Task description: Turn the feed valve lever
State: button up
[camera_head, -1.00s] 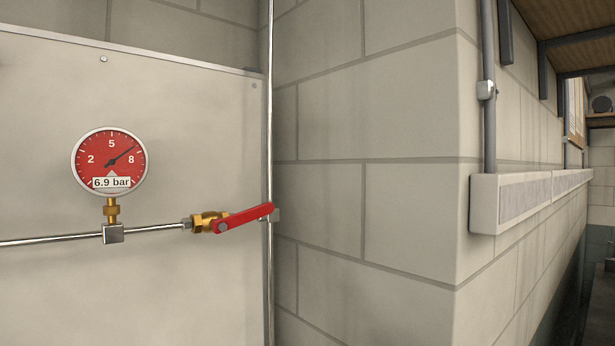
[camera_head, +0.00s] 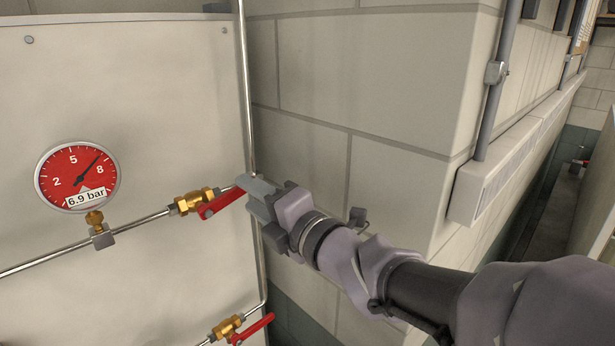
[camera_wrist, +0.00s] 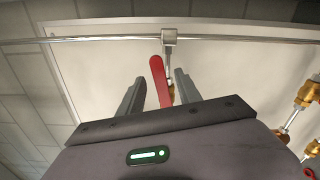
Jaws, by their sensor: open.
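A brass valve (camera_head: 192,202) with a red lever (camera_head: 220,204) sits on the pipe across the pale panel. The lever points right and slightly up, roughly along the pipe. My gripper (camera_head: 258,196) is open at the lever's outer end, which it partly hides in the head view. In the wrist view the red lever (camera_wrist: 160,82) lies between the two spread fingers of my gripper (camera_wrist: 159,84), with a gap on each side. A second brass valve (camera_head: 228,326) with a red lever (camera_head: 253,328) is lower down. No label tells the valves apart.
A red gauge (camera_head: 77,176) left of the upper valve reads 6.9 bar. A vertical pipe (camera_head: 247,100) runs close beside my gripper. A block wall corner (camera_head: 400,120) and a wall-mounted box (camera_head: 497,180) stand to the right.

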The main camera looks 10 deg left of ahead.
aim_at(242, 194)
jog(key=shift+p+x, duration=0.3)
jog(key=shift+x, duration=1.65)
grip_shut()
jog(key=shift+r, duration=0.1)
